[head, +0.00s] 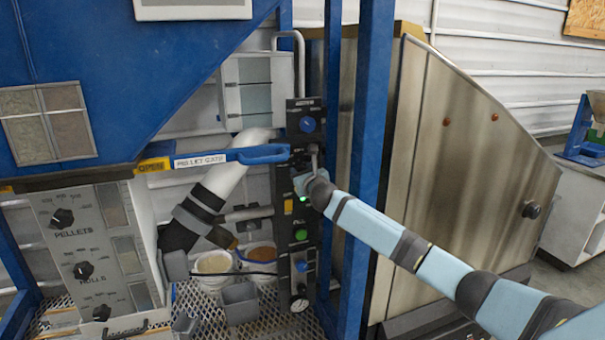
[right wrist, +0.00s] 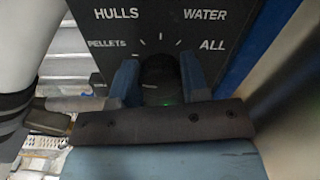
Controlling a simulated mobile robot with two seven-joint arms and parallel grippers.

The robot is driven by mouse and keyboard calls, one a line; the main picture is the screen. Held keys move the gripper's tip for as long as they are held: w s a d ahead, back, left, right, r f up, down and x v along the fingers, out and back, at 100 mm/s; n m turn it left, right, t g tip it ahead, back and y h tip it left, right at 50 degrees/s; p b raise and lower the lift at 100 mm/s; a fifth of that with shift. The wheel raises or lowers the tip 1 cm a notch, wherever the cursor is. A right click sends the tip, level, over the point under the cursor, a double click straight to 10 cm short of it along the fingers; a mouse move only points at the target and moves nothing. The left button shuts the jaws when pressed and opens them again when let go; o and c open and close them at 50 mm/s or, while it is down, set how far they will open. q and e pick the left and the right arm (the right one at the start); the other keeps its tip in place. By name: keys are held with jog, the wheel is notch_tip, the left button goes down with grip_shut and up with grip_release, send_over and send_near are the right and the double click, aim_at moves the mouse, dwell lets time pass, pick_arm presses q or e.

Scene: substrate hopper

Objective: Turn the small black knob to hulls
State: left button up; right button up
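The small black knob (right wrist: 160,72) is on a dark panel (right wrist: 115,45) with white labels PELLETS, HULLS, WATER and ALL around it. My right gripper (right wrist: 161,88) has its two blue fingers on either side of the knob, with no clear gap between. Its pointer is too dark to read. In the head view my right gripper (head: 308,180) is at the middle of the tall black control panel (head: 284,230) and hides the knob there. My left gripper is not in view.
A blue post (head: 368,120) stands just right of the panel. A blue pellet-gate handle (head: 262,154) reaches in from the left above my gripper. A green button (head: 301,235) and a blue knob (head: 308,124) are on the same panel. Buckets (head: 215,265) stand below.

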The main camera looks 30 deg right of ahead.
jog(key=c, duration=0.4)
jog(key=shift+o, duration=0.2)
jog(key=m+p, duration=0.1)
jog(key=m, duration=0.2)
jog(key=shift+m, duration=0.3)
jog(key=shift+m+p, duration=0.4)
jog(key=shift+m, duration=1.6)
jog(key=shift+f, duration=0.1)
jog(key=o, duration=0.9)
